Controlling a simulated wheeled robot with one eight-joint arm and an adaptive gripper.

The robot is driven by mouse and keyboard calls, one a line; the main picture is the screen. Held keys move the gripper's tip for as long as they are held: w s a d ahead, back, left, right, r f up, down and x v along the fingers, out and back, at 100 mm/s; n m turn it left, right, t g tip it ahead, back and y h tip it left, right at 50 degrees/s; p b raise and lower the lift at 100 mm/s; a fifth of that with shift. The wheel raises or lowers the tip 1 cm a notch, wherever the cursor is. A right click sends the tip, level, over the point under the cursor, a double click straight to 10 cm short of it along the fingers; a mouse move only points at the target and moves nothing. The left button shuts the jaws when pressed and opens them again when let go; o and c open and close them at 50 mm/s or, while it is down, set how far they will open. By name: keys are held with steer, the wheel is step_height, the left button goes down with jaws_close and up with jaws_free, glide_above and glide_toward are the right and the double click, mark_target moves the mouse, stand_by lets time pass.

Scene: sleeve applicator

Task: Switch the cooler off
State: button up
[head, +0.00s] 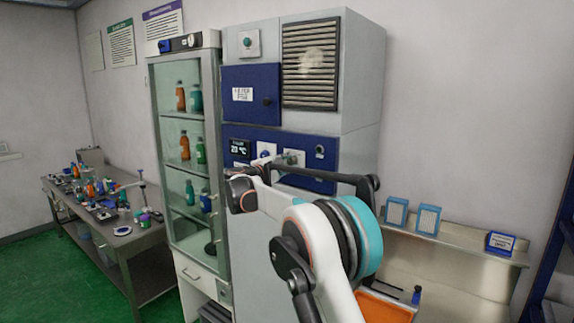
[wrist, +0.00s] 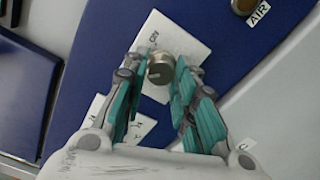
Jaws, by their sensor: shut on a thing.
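In the wrist view a round metal knob (wrist: 160,68) sits on a white plate (wrist: 192,48) fixed to a blue panel (wrist: 105,50). The plate has small lettering above the knob that seems to read "ON". My gripper (wrist: 160,80) has its teal-padded fingers on both sides of the knob and is shut on it. In the head view, my arm reaches to the blue control panel (head: 317,184) of the tall grey cabinet (head: 360,80), beside a small dark display (head: 240,148). My arm hides part of this panel.
A metal piece labelled "AIR" (wrist: 258,13) is at the wrist view's upper right. A glass-doored cabinet (head: 157,125) with bottles adjoins on the left. A cluttered bench (head: 140,247) stands farther left; a shelf (head: 480,248) with blue boxes is at right.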

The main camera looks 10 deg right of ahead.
steer(key=o, duration=1.1)
steer(key=shift+c, duration=0.2)
steer(key=shift+a, duration=0.15)
steer(key=v, duration=1.1)
steer(key=shift+s+a, duration=0.25)
steer(key=shift+s, duration=0.1)
